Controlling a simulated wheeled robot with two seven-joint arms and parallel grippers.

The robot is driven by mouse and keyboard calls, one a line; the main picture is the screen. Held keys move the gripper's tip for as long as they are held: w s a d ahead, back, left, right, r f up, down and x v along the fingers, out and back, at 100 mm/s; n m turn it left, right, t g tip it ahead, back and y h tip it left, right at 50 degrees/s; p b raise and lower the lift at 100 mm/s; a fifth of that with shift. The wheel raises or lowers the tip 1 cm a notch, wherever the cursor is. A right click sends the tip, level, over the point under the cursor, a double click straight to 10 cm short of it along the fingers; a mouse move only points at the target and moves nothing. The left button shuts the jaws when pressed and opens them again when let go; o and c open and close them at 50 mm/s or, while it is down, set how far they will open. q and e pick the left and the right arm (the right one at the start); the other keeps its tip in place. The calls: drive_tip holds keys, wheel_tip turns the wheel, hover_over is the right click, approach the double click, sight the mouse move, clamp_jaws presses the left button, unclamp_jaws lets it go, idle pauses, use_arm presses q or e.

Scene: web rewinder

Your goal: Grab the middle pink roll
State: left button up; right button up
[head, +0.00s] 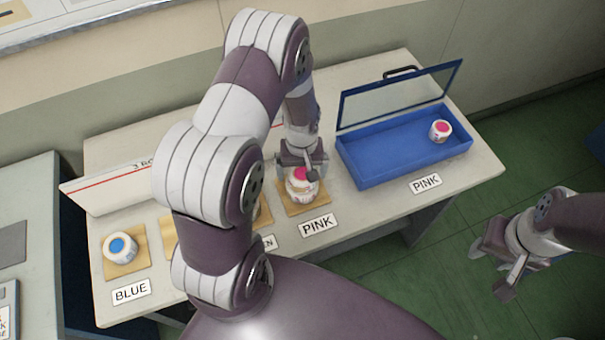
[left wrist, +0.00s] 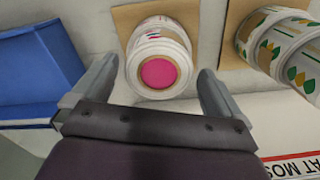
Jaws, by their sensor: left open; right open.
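A white roll with a pink core (head: 299,188) stands on a tan square pad behind a PINK label on the table. In the left wrist view this pink roll (left wrist: 158,72) lies between the two spread fingers. My left gripper (head: 302,166) is open just above it, its fingers on either side, partly covering the roll in the head view. I cannot tell whether the fingers touch it. A second pink-core roll (head: 440,130) is inside the blue box (head: 385,172) at the right. My right gripper (head: 503,262) is open and empty, off the table's right side.
A blue-core roll (head: 119,248) sits on a pad at the table's left. Green-patterned rolls (left wrist: 285,45) stand beside the pink one, mostly hidden by my arm in the head view. The box's clear lid (head: 400,92) is raised. A white sign board (head: 110,188) stands behind.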

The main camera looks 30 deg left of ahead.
use_arm(q)
wheel_tip(320, 180, down, 3)
drive_tip(key=shift+d+r, duration=0.15)
drive_tip(key=shift+r, duration=0.05)
drive_tip(key=c, duration=1)
drive_tip(key=shift+r, duration=0.1)
drive_tip(key=shift+c, duration=0.2)
